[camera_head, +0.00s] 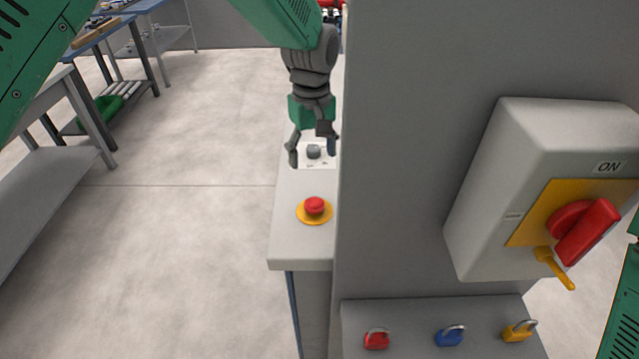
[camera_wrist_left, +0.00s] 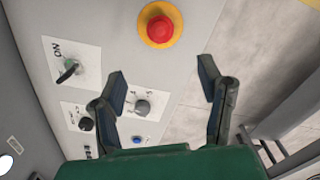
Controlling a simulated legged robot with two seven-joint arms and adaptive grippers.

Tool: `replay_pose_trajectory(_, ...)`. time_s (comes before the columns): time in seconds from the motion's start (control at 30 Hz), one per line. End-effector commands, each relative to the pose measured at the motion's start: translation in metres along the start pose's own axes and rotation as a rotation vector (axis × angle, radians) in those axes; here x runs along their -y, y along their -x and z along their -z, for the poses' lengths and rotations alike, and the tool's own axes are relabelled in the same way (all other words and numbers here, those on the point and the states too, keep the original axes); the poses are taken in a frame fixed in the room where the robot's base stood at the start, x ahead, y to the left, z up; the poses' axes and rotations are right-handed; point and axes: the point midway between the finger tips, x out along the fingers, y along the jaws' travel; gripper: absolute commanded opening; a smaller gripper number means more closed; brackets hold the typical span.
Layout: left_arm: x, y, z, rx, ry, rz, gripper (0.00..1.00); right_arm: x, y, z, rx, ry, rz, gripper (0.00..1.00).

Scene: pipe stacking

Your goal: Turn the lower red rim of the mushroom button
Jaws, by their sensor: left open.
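The red mushroom button (camera_head: 314,206) sits on a yellow round plate (camera_head: 303,217) near the front end of the narrow grey panel top. In the left wrist view the button (camera_wrist_left: 160,29) and its yellow plate (camera_wrist_left: 143,36) lie beyond my fingertips. My left gripper (camera_head: 313,149) is open and empty, above the panel over a grey knob (camera_head: 314,152), farther back than the button. In the left wrist view my left gripper (camera_wrist_left: 162,80) has its fingers spread wide, not touching the button. The lower red rim is not clearly distinct from the cap. My right gripper is not in view.
A tall grey wall stands right of the panel, with a switch box bearing a red handle (camera_head: 585,229). Red (camera_head: 376,340), blue (camera_head: 450,336) and yellow (camera_head: 518,331) padlocks sit on a ledge below. Other knobs and a key-like switch (camera_wrist_left: 68,70) share the panel. Open floor lies left.

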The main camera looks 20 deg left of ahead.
Motion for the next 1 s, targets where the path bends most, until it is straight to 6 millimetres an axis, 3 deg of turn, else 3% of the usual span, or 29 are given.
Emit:
replay_pose_trajectory(0.17,0.001,-0.017,-0.001,0.003,0.0,0.004,0.62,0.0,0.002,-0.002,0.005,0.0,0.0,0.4)
replay_pose_trajectory(0.5,0.0,-0.089,0.002,0.005,0.0,0.004,0.62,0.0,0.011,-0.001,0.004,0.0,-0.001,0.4)
replay_pose_trajectory(0.7,0.0,-0.121,0.001,0.003,-0.001,0.002,0.62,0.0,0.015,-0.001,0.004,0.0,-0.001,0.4)
replay_pose_trajectory(1.0,-0.001,-0.139,0.001,0.001,0.0,0.001,0.62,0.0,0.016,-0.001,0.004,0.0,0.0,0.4)
